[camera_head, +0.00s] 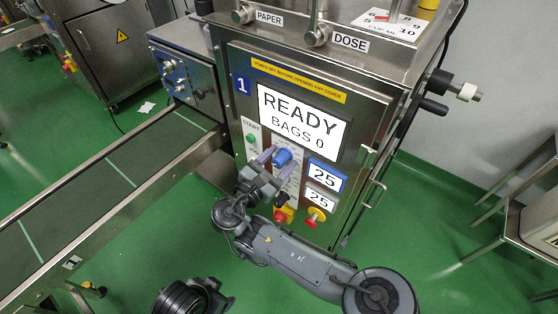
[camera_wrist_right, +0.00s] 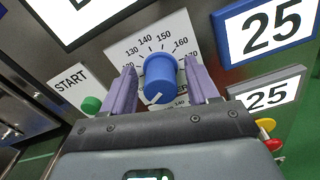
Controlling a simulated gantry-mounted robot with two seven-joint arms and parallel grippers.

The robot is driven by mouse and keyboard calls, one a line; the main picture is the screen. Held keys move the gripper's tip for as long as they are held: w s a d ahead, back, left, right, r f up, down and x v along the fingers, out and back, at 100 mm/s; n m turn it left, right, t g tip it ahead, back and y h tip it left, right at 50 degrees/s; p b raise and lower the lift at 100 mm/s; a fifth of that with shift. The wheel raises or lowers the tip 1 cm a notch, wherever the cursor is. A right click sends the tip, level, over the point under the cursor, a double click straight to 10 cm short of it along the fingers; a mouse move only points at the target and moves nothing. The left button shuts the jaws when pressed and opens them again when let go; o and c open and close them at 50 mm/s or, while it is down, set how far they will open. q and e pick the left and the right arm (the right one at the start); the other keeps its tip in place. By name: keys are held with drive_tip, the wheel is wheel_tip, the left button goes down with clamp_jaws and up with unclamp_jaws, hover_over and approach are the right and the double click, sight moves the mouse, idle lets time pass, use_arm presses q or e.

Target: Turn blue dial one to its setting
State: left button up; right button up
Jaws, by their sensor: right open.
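The blue dial (camera_head: 282,157) is on the front panel of machine 1, right of the green START button. In the right wrist view the blue dial (camera_wrist_right: 160,78) stands in front of a white scale (camera_wrist_right: 118,48) with numbers such as 130, 140, 150, 160 and 170. A white mark shows on the low side of its face. My right gripper (camera_head: 272,164) is open at the dial. In the wrist view its purple fingers (camera_wrist_right: 162,88) stand either side of the dial; I cannot tell whether they touch it.
The screen (camera_head: 303,122) reads READY, BAGS 0. A blue-framed display (camera_head: 326,176) and a grey-framed one (camera_head: 320,200) both read 25. The green START button (camera_wrist_right: 91,104) is left of the dial. A red-and-yellow button (camera_head: 316,216) sits below. A conveyor (camera_head: 110,175) runs on the left.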

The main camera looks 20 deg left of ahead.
drive_tip(key=c, duration=1)
